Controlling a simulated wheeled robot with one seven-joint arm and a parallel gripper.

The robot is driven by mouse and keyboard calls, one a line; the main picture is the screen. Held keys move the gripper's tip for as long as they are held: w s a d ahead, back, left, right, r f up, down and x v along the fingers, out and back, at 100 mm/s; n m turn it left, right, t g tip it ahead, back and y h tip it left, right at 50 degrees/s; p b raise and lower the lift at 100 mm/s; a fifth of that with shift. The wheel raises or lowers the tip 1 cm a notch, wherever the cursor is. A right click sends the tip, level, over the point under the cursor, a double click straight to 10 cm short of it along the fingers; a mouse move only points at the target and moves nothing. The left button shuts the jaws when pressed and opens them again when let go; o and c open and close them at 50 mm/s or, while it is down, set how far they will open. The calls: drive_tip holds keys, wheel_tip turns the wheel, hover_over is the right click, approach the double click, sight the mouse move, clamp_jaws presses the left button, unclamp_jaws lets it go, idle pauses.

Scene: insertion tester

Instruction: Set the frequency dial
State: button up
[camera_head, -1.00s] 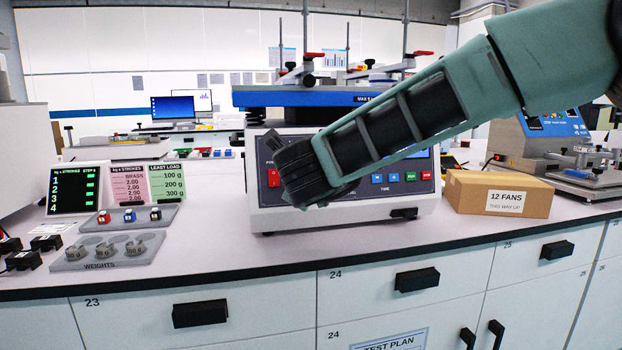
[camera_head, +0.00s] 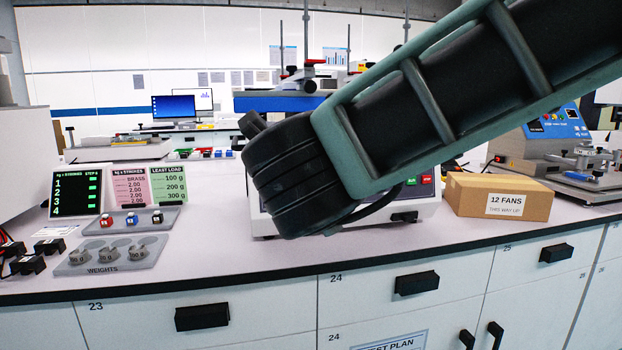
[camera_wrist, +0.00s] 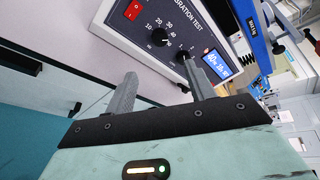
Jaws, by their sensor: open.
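The tester (camera_head: 428,207) stands on the bench, its front panel mostly covered by my arm in the head view. In the wrist view its dark panel (camera_wrist: 192,28) reads "VIBRATION TEST" and carries a red switch (camera_wrist: 133,9), a black dial (camera_wrist: 158,38) with a scale marked in tens, a second small knob (camera_wrist: 182,56) and a lit blue display (camera_wrist: 216,64). I cannot read which knob is labelled frequency. My gripper (camera_wrist: 158,68) is open and empty, facing the panel. Its right fingertip overlaps the second knob in view; contact cannot be told. The head view hides my fingers.
A cardboard box (camera_head: 498,196) marked "12 FANS" sits right of the tester. A grey weights tray (camera_head: 112,256), a tray of small coloured switches (camera_head: 130,219) and dark and coloured display boards (camera_head: 75,190) stand left. Bare bench top lies between them and the tester.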

drive_tip(key=shift+v, duration=1.15)
